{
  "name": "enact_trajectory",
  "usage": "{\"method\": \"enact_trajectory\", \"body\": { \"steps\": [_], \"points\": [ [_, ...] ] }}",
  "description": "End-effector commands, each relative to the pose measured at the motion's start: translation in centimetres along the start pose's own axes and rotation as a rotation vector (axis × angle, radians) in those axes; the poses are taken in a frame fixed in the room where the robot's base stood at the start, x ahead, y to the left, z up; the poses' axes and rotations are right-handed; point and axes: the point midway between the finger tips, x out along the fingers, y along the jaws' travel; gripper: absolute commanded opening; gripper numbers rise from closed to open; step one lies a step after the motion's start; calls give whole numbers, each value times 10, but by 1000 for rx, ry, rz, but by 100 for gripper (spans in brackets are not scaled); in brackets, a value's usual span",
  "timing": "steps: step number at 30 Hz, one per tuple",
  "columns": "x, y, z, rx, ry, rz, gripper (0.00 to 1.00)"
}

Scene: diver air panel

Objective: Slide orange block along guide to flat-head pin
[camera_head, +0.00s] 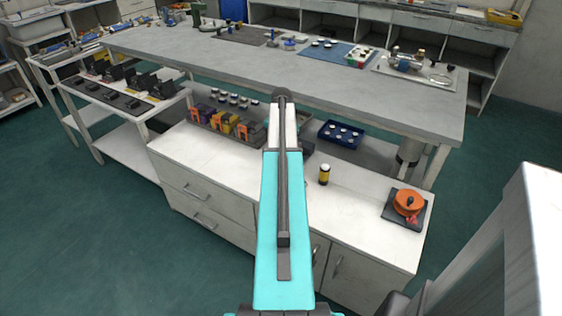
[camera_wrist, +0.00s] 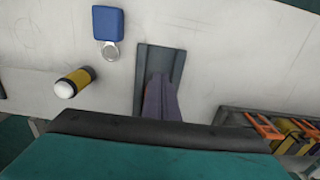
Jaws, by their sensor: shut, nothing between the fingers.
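My gripper (camera_wrist: 160,78) shows in the wrist view as narrow purple-grey fingers, shut and empty. It lies in front of a dark grey plate (camera_wrist: 175,60) with raised edges on the white counter. I cannot tell whether it touches the plate, nor whether the plate is the guide. In the head view my arm hides the gripper and most of this spot. Orange parts (camera_head: 243,132) sit among purple and yellow ones in a tray left of my arm. They also show at the right in the wrist view (camera_wrist: 263,127). I cannot pick out the orange block or flat-head pin.
A round orange object (camera_head: 408,203) sits on a dark plate at the right. A blue tag with a ring (camera_wrist: 108,24) lies near the grey plate. A blue tray (camera_head: 340,134) is behind.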

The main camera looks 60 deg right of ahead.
Motion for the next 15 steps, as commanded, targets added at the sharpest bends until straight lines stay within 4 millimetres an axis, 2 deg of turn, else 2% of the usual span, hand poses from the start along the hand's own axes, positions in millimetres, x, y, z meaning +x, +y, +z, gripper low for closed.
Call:
{"method": "enact_trajectory", "body": {
  "steps": [6,15],
  "points": [
    [-21,-1,0,-1,0,0,0],
    [-26,-1,1,-2,-1,0,0]
  ]
}}
